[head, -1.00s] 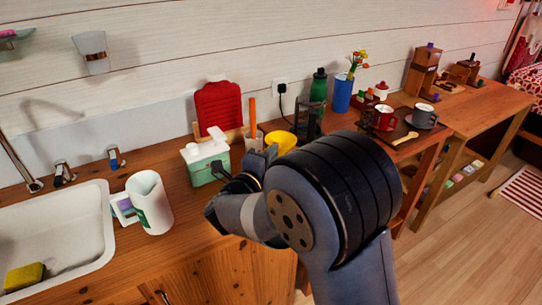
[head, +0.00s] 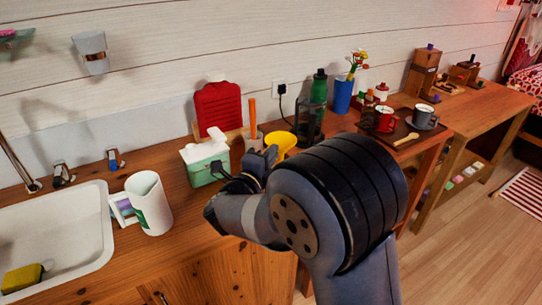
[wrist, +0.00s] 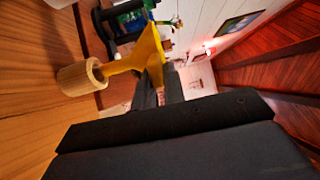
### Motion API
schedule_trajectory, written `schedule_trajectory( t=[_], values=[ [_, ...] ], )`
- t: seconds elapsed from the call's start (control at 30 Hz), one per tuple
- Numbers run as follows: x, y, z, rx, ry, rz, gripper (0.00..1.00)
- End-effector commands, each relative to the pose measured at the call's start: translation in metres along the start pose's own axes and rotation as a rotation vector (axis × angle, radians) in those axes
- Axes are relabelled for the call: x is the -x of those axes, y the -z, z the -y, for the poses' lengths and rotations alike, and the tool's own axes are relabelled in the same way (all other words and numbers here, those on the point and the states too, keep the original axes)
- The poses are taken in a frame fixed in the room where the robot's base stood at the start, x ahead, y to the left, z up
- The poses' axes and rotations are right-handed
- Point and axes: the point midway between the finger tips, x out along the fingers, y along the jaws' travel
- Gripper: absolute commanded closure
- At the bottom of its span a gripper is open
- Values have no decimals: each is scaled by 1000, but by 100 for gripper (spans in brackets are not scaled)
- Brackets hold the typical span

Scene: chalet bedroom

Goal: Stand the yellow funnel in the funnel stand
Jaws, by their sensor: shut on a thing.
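The yellow funnel (head: 284,143) is held at its wide end by my gripper (head: 264,158), mostly behind my arm in the head view. In the wrist view the funnel (wrist: 146,56) lies between the dark fingers (wrist: 160,88), its narrow spout pointing left, toward the counter. A round, light wooden holder (wrist: 80,77), which looks like the funnel stand, stands on the counter. The spout meets or overlaps the holder's mouth; I cannot tell whether the tip is inside. The holder is hidden in the head view.
A green-and-white box (head: 206,163) and a white mug (head: 149,203) stand left of my gripper. A pot with an orange handle (head: 252,136), a black frame (head: 308,121) and a green bottle (head: 319,88) stand behind. The sink (head: 60,240) is at left.

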Motion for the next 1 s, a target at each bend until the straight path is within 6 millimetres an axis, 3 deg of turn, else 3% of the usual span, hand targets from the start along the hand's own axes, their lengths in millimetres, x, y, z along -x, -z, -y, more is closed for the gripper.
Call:
schedule_trajectory(
  t=[1.0],
  values=[
    [0, 0, -22, 0, 0, 0, 100]
  ],
)
